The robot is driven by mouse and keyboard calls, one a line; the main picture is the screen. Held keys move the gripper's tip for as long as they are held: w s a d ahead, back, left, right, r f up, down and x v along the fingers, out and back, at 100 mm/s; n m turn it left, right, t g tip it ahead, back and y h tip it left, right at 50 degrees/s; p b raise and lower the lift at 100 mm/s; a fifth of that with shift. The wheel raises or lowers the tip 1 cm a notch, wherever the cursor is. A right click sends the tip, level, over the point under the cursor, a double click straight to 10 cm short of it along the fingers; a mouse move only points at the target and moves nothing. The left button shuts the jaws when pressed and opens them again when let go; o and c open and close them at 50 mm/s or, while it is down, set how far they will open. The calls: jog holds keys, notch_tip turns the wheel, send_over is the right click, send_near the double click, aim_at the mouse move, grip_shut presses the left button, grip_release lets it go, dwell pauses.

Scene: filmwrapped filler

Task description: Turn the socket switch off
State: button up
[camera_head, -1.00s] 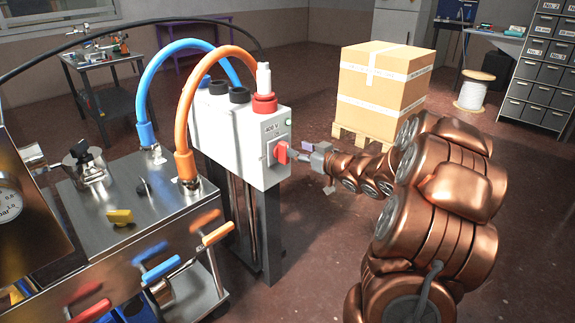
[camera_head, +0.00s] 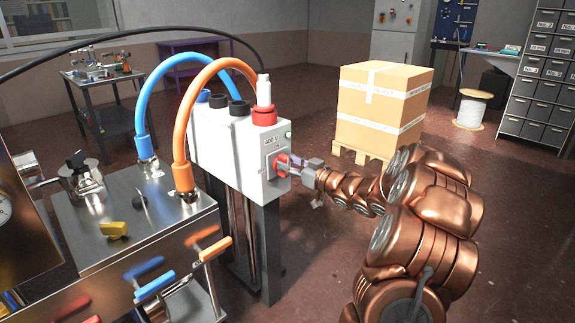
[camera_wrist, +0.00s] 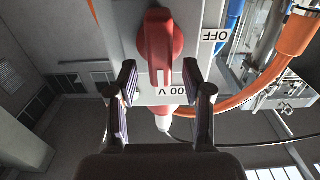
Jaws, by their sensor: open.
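The socket box (camera_head: 240,160) is a white-grey box on a dark stand, with a red plug in its top. Its red switch handle (camera_head: 282,161) is on the right-hand face, on a grey plate. In the wrist view the red handle (camera_wrist: 158,45) shows large, with an OFF label (camera_wrist: 214,35) to its right and an upside-down voltage label. My gripper (camera_head: 295,168) is at the switch face.
A metal machine (camera_head: 130,225) with coloured lever handles stands left of the box. An orange hose (camera_head: 181,120) and a blue hose (camera_head: 146,100) arch above it. A cardboard box (camera_head: 385,105) on a pallet stands behind my arm. Floor to the right is partly clear.

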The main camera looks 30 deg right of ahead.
jog(key=shift+w+a, duration=0.2)
jog(key=shift+w, duration=0.4)
grip_shut()
